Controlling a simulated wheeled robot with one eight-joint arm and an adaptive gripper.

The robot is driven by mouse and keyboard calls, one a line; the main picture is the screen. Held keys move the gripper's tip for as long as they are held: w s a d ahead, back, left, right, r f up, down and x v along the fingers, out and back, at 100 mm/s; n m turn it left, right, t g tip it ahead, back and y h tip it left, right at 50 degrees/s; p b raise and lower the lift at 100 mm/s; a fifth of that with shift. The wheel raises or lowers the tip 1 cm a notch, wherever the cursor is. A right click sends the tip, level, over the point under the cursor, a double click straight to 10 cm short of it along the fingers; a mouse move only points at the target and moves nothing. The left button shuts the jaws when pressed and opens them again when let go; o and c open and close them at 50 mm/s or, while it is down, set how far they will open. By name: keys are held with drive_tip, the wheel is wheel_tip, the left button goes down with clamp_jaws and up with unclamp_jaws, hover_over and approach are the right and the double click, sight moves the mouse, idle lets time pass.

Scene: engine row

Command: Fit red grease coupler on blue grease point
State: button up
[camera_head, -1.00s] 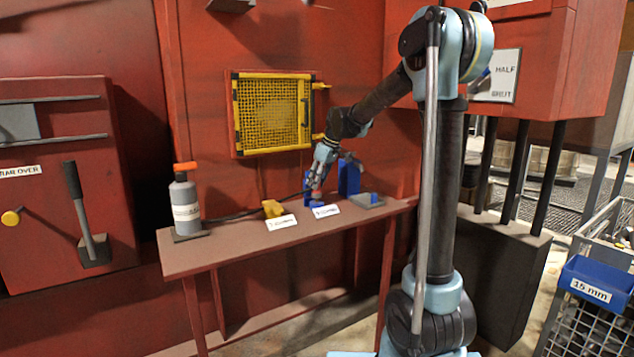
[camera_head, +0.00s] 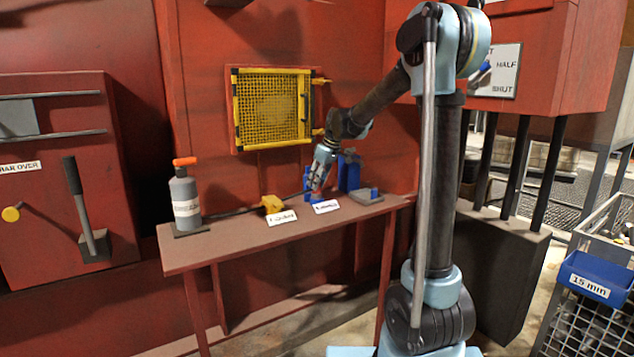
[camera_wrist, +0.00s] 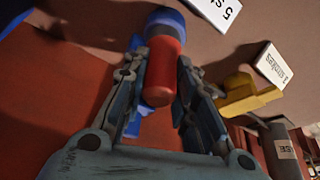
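The red grease coupler (camera_wrist: 164,72) is a short red cylinder between the two fingers of my gripper (camera_wrist: 160,72) in the wrist view. The fingers lie close along both its sides and look shut on it. The blue grease point (camera_wrist: 164,18) shows as a round blue end just past the coupler, in line with it. The two look touching, but I cannot tell whether the coupler is fully seated. In the head view my gripper (camera_head: 317,188) points down at the blue fitting (camera_head: 308,196) on the shelf, and mostly hides the coupler.
A yellow fitting (camera_head: 271,204) with its label stands left of my gripper. A grey bottle (camera_head: 184,200) with an orange top is farther left. A tall blue block (camera_head: 349,172) and a grey pad (camera_head: 365,196) stand close on the right. A yellow mesh guard (camera_head: 270,108) is on the wall behind.

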drive_tip(key=o, duration=0.4)
drive_tip(key=v, duration=1.2)
